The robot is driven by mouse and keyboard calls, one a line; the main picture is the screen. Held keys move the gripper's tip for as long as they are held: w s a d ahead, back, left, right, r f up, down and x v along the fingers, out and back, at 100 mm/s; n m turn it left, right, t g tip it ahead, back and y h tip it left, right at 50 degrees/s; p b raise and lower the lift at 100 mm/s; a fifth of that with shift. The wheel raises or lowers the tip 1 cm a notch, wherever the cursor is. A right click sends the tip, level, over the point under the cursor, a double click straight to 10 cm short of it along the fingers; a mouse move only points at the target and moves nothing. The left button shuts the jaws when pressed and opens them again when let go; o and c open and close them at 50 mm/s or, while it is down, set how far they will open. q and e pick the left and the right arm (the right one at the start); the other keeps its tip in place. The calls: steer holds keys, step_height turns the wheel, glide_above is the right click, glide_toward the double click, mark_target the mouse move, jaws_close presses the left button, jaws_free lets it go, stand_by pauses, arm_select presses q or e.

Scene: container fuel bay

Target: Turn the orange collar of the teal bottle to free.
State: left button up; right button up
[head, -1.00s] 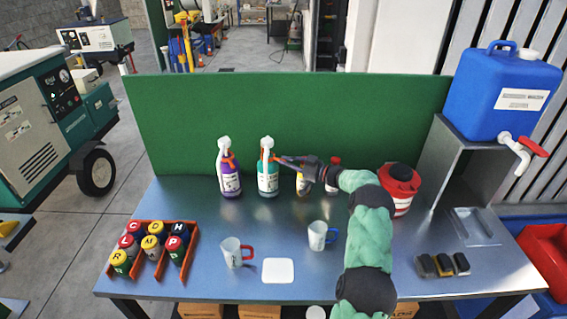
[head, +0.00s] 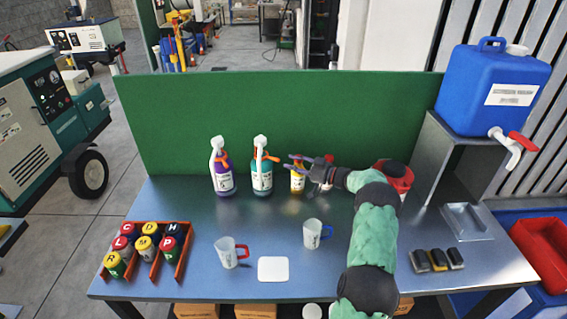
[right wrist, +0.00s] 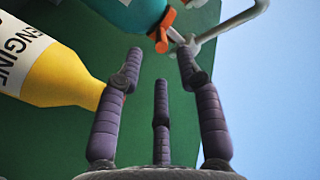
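The teal bottle (head: 262,182) stands upright at the back of the bench with a white spray head on top. Its orange collar (head: 272,157) sits at the neck, and a tab of it sticks out to the right. In the right wrist view the collar (right wrist: 163,30) shows beyond the fingertips, with part of the teal bottle (right wrist: 135,12) above left. My right gripper (head: 292,163) is to the right of the collar and apart from it. Its fingers (right wrist: 160,62) are spread, with nothing between them. My left gripper is not in view.
A purple bottle (head: 222,180) stands left of the teal one. A yellow bottle (head: 297,182) stands close under my right gripper, with a red-capped bottle beside it. A green panel (head: 270,115) rises behind. Two mugs, a white pad (head: 273,269) and an orange rack (head: 183,262) are in front.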

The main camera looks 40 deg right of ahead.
steer(key=v, duration=0.6)
steer(key=shift+s, duration=0.35)
